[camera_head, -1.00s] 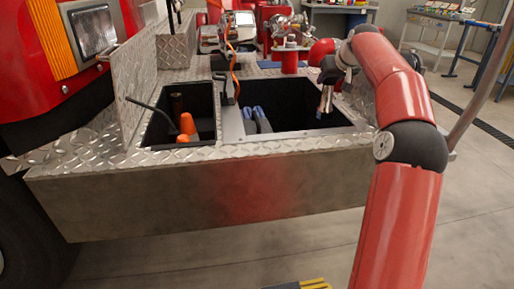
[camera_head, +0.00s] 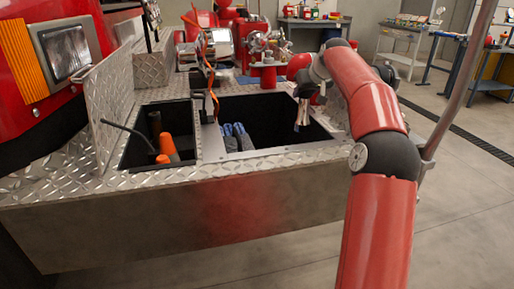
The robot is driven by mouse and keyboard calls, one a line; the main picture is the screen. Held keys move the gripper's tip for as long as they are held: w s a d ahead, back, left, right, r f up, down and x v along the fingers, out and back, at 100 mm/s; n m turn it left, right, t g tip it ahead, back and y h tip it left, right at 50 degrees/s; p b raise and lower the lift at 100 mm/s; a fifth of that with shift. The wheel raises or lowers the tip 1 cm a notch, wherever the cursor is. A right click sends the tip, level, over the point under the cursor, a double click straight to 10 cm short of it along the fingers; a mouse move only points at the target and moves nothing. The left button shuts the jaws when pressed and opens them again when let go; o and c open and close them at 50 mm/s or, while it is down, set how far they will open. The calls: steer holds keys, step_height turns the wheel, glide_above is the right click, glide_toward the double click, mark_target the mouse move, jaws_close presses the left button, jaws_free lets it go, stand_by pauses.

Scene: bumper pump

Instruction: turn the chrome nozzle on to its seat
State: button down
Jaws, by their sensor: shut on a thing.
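My gripper (camera_head: 303,92) hangs over the right part of the large open compartment in the bumper deck. It is shut on a slim chrome piece, which looks like the chrome nozzle (camera_head: 302,113), pointing down with its dark end lowest. The nozzle is small here and partly covered by the gripper. Left of and behind the gripper, a red pedestal with a flat red flange (camera_head: 268,66) stands on the deck with chrome fittings (camera_head: 265,43) above and behind it. I cannot tell which part is the seat.
The large compartment (camera_head: 272,158) holds blue-grey items (camera_head: 237,138). The smaller left compartment holds orange cones (camera_head: 168,147). An orange strap (camera_head: 212,90) hangs by the divider. An upright tread-plate lid (camera_head: 106,110) stands at left. A grey pole (camera_head: 458,90) rises at right.

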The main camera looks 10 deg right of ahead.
steer(key=s+a+r, duration=0.1)
steer(key=s+a, duration=0.3)
steer(key=a, duration=0.7)
steer(key=s+a+r, duration=0.1)
steer(key=s+a, duration=0.2)
steer(key=a, duration=0.7)
steer(key=shift+s+a+f+b, duration=0.1)
steer(key=shift+f+b, duration=1.6)
steer(key=shift+f, duration=0.65)
steer(key=shift+f+b, duration=1.1)
steer(key=shift+f, duration=0.55)
steer(key=shift+m+h, duration=0.3)
steer(key=m+g+h, duration=0.1)
steer(key=m+h, duration=0.2)
steer(key=m, duration=0.2)
steer(key=shift+r+h+b, duration=0.1)
steer(key=shift+h+b, duration=0.2)
steer(key=shift+h, duration=0.1)
